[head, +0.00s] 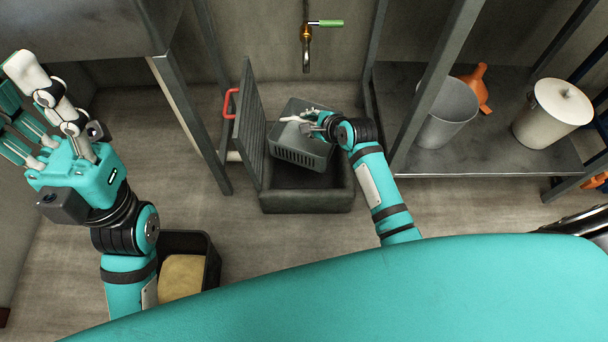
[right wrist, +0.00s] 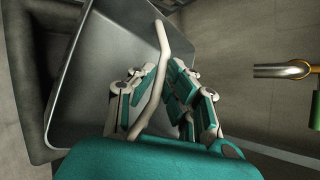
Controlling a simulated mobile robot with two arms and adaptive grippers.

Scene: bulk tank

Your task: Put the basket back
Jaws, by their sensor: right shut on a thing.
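The basket (head: 300,155) is a grey bin with slotted sides and a pale bar handle (right wrist: 163,75). My right gripper (head: 312,124) is shut on that handle, and in the right wrist view the bar runs between the fingers (right wrist: 160,90). The basket is tilted over the open dark floor box (head: 305,201); I cannot tell whether it touches the rim. The box's ribbed lid (head: 250,125), with a red handle (head: 228,103), stands raised at the left. My left gripper (head: 38,122) is raised at the far left, open and empty.
A brass tap with a green lever (head: 307,45) hangs on the wall behind the box. At the right a metal shelf (head: 470,160) holds a grey bucket (head: 443,115), an orange funnel (head: 477,88) and a white lidded pot (head: 552,112). A black bin (head: 208,262) stands near my left arm.

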